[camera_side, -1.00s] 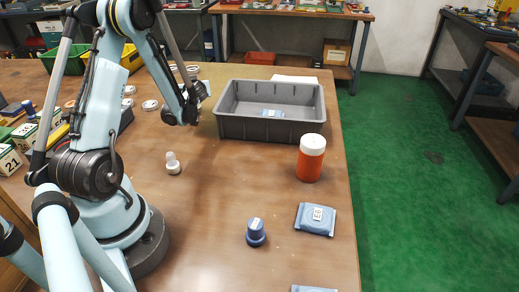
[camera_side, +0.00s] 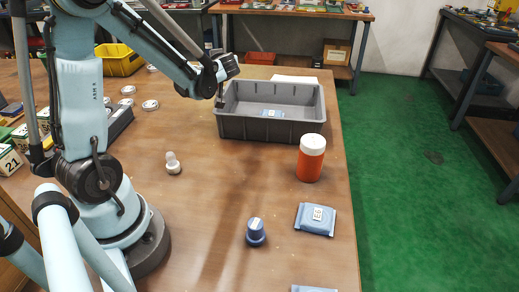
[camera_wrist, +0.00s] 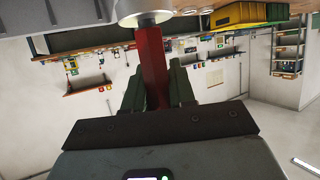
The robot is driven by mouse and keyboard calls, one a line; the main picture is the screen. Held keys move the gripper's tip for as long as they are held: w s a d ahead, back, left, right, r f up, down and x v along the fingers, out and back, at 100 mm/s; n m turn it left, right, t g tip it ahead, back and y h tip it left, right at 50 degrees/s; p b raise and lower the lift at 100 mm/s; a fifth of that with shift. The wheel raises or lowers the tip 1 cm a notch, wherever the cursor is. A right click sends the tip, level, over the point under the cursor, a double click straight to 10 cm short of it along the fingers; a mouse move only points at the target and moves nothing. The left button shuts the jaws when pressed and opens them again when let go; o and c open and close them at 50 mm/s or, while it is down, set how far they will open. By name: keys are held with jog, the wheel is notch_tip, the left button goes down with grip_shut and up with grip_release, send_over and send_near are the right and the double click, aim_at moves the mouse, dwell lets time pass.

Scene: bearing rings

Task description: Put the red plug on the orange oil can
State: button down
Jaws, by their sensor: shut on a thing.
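My gripper (camera_side: 220,98) is at the left end of the grey tray in the side view, up in the air. In the wrist view its fingers (camera_wrist: 156,88) are shut on a red bar-shaped thing (camera_wrist: 151,55), which I take for the red plug. A pale round disc (camera_wrist: 145,17) shows at its far end; whether it belongs to the plug I cannot tell. The side view shows the held thing too small to make out. The orange oil can (camera_side: 311,164) stands upright near the table's right edge, with a white top. My gripper is apart from it, farther back and left.
A white plug (camera_side: 173,164), a blue plug (camera_side: 255,233) and a blue packet (camera_side: 315,219) lie around the front. Pale rings (camera_side: 150,105) lie at left. The middle of the wooden table is clear.

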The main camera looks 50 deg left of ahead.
jog(key=w+d+r+m+t+h, duration=0.1)
jog(key=w+d+r, duration=0.15)
jog(key=d, duration=0.35)
jog(key=w+d+r+m+t, duration=0.1)
jog(key=w+d, duration=0.2)
jog(key=d, duration=0.3)
jog(key=s+d+r+m+t+h, duration=0.2)
jog(key=d+r, duration=0.1)
jog(key=d, duration=0.7)
jog(key=s+d+r+m+t+h, duration=0.1)
jog(key=d+r+m+t, duration=0.1)
jog(key=d, duration=0.9)
jog(key=s+d+r+m+t+h, duration=0.2)
jog(key=d+r+m, duration=0.1)
jog(key=d, duration=0.7)
send_over(315, 136)
notch_tip(315, 136, down, 7)
jog(key=shift+f, duration=2)
jog(key=shift+f, duration=0.1)
jog(key=c, duration=0.9)
grip_release()
jog(key=shift+c, duration=0.2)
